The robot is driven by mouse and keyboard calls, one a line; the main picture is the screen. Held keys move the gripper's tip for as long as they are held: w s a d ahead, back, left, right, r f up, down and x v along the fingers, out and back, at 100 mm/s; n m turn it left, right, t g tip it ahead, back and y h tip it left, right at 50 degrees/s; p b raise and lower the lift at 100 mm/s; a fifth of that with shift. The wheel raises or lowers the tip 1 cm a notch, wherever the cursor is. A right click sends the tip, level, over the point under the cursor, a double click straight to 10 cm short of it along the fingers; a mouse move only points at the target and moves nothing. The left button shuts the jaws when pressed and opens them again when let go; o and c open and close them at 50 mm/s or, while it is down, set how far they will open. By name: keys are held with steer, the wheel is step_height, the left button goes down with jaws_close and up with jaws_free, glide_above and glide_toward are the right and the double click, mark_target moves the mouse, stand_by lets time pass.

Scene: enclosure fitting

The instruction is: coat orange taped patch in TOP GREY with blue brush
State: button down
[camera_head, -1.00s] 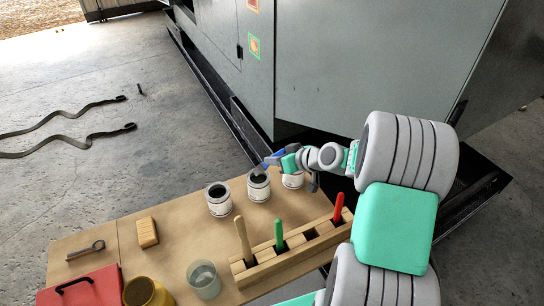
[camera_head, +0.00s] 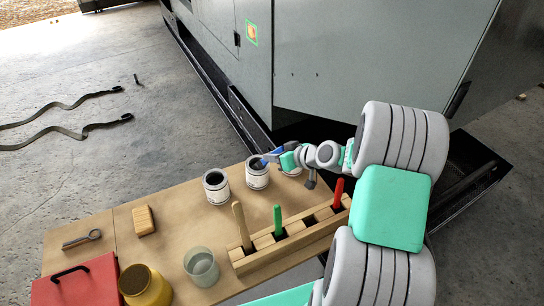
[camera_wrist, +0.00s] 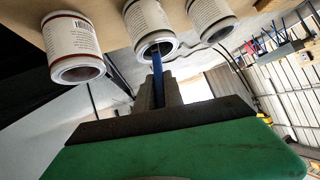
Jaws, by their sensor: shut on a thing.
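My gripper (camera_head: 284,158) is shut on the blue brush (camera_head: 270,158) beside the row of paint cans. The brush also shows in the wrist view (camera_wrist: 157,65), where it points into the mouth of the middle can (camera_wrist: 150,48). In the head view its tip is at the rim of that middle can (camera_head: 257,178), and the bristles are hidden. The left can (camera_head: 216,191) is open with grey paint in it. The right can (camera_head: 291,172) is partly behind my gripper. A green-taped patch (camera_head: 252,33) is on the grey enclosure (camera_head: 330,60).
A wooden rack (camera_head: 265,262) holds wooden, green and red handles. A glass jar (camera_head: 201,266), a yellow pot (camera_head: 144,286), a red box (camera_head: 75,284), a sponge-like block (camera_head: 144,219) and a wrench-like tool (camera_head: 80,240) are on the table. Straps (camera_head: 60,130) lie on the floor.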

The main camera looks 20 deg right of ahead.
steer(key=shift+s+f+b, duration=0.15)
steer(key=shift+f+b, duration=0.45)
steer(key=shift+b, duration=0.1)
stand_by(1.6)
steer(key=shift+r, duration=0.1)
steer(key=shift+r+p, duration=1.9)
steer(key=shift+r, duration=1.7)
